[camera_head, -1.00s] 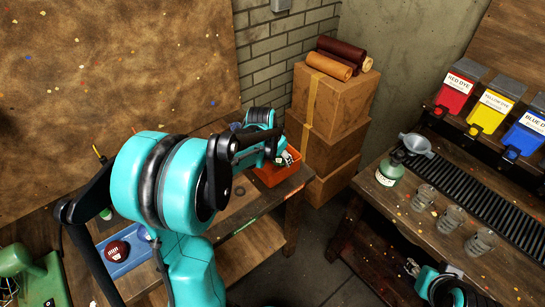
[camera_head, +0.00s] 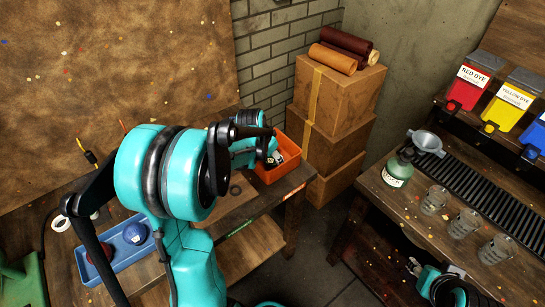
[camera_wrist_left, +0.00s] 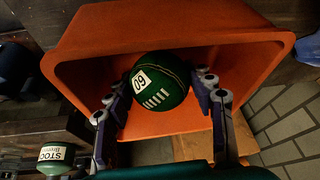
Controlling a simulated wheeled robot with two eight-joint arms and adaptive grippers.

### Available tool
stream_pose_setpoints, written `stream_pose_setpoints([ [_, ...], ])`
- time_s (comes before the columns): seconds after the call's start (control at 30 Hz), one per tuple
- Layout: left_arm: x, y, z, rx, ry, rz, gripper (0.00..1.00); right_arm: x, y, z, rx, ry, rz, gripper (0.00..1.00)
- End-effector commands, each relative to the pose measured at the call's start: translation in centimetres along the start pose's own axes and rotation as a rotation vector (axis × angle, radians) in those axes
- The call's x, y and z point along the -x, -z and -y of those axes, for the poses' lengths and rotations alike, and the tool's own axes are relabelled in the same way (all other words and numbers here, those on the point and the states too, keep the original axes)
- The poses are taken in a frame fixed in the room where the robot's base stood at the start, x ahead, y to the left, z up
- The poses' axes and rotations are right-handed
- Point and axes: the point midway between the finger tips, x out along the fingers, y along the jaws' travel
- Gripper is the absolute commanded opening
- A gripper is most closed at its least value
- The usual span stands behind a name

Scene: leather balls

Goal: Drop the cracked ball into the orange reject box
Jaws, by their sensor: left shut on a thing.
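The orange reject box (camera_head: 286,165) stands at the far end of the wooden bench, its opening facing up. My left gripper (camera_head: 272,157) is at the box, partly hidden by my arm in the head view. In the left wrist view its fingers (camera_wrist_left: 163,96) are shut on a dark green ball (camera_wrist_left: 163,72) with a white number label and white stripes. The ball is seen against the inside of the orange box (camera_wrist_left: 92,38); I cannot tell whether it touches the box. No crack shows on its visible side. My right gripper (camera_head: 414,267) is low at the right, its opening unclear.
A blue tray (camera_head: 128,256) holds a blue ball (camera_head: 135,233) and a dark red ball (camera_head: 98,254), partly behind my arm. Stacked cardboard boxes (camera_head: 335,95) stand just right of the reject box. A second bench holds a green bottle (camera_head: 397,170) and glasses.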

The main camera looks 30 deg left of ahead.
Motion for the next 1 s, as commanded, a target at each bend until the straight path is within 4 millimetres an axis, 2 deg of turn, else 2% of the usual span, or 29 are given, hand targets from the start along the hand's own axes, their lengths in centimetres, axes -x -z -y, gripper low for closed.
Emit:
stream_pose_setpoints([
  [0.07, -0.3, -0.1, 0.0, 0.0, 0.0, 0.0, 0.17, -0.2, -0.2, 0.0, 0.0, 0.0, 0.0, 0.4],
  [0.1, -0.4, -0.1, 0.0, 0.0, 0.0, 0.0, 0.56, -0.3, -0.2, 0.0, 0.0, 0.0, 0.0, 0.4],
  [0.17, -0.3, -0.1, 0.0, 0.0, 0.0, 0.0, 0.72, -0.2, -0.1, 0.0, 0.0, 0.0, 0.0, 0.4],
  [0.2, -0.3, -0.1, 0.0, 0.0, 0.0, 0.0, 0.75, -0.2, -0.1, 0.0, 0.0, 0.0, 0.0, 0.4],
  [0.57, 0.2, 0.1, 0.0, 0.0, 0.0, 0.0, 0.75, 0.1, 0.1, 0.0, 0.0, 0.0, 0.0, 0.4],
  [0.67, 1.6, 0.1, 0.0, 0.001, 0.0, 0.0, 0.75, 0.6, 0.4, 0.0, 0.0, 0.0, 0.0, 0.4],
  [1.0, 9.0, 0.1, 0.0, 0.001, 0.001, 0.0, 0.75, 3.0, 2.1, 0.0, 0.0, 0.0, 0.0, 0.4],
])
